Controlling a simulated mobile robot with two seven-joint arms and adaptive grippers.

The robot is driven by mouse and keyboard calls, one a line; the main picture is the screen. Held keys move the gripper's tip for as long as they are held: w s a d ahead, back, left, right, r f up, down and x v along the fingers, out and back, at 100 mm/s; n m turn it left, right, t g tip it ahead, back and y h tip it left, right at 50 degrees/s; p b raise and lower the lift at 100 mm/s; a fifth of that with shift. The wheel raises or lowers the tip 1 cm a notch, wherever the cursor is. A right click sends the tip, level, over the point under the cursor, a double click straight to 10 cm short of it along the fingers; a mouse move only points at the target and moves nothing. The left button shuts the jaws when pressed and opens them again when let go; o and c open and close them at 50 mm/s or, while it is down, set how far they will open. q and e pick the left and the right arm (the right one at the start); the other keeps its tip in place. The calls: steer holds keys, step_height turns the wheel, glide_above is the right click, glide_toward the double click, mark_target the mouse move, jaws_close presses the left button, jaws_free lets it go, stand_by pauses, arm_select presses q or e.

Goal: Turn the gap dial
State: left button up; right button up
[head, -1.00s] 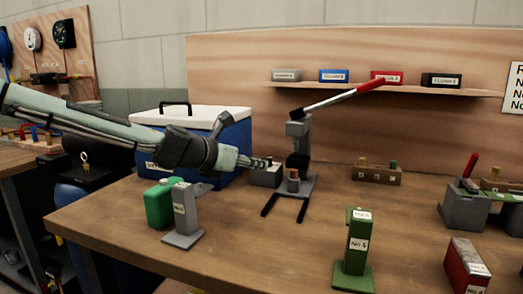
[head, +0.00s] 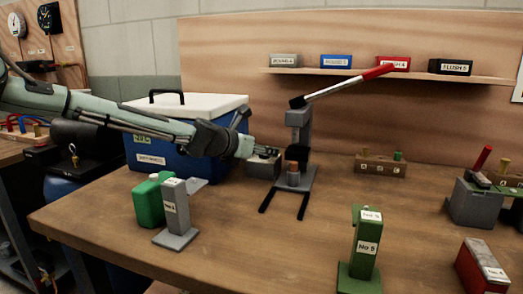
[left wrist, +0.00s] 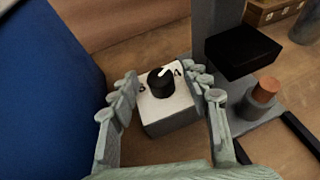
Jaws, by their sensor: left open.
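The gap dial is a black knob (left wrist: 160,82) with a white pointer, on top of a small grey box with a white face (left wrist: 172,112). In the head view the grey box (head: 262,167) stands just left of the lever press, partly hidden by my gripper. My left gripper (left wrist: 165,92) is open, with one finger on each side of the dial box and a gap to the knob on both sides. It also shows in the head view (head: 262,153) over the box. Marks show beside the knob, too small to read surely. My right gripper is not in view.
The lever press (head: 299,130) with its red-handled lever stands close on the right of the dial box. A blue cooler (head: 180,155) with a white lid stands behind my left arm. A grey stand (head: 176,215) and a green stand (head: 363,245) are nearer the front. The table's middle front is clear.

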arm_select(q)
jaws_close()
stand_by(0.3)
steer(key=shift+d+n+y, duration=0.1)
steer(key=shift+n+y, duration=0.2)
steer(key=shift+y, duration=0.1)
steer(key=n+y, duration=0.1)
steer(key=n+t+y, duration=0.1)
steer(key=shift+s+d+y, duration=0.1)
steer(key=shift+d+y, duration=0.1)
steer(key=shift+y, duration=0.1)
steer(key=n+t+y, duration=0.1)
steer(key=n+y, duration=0.2)
steer(key=shift+d+f, duration=0.1)
steer(key=shift+n+y, duration=0.9)
steer(key=shift+y, duration=0.1)
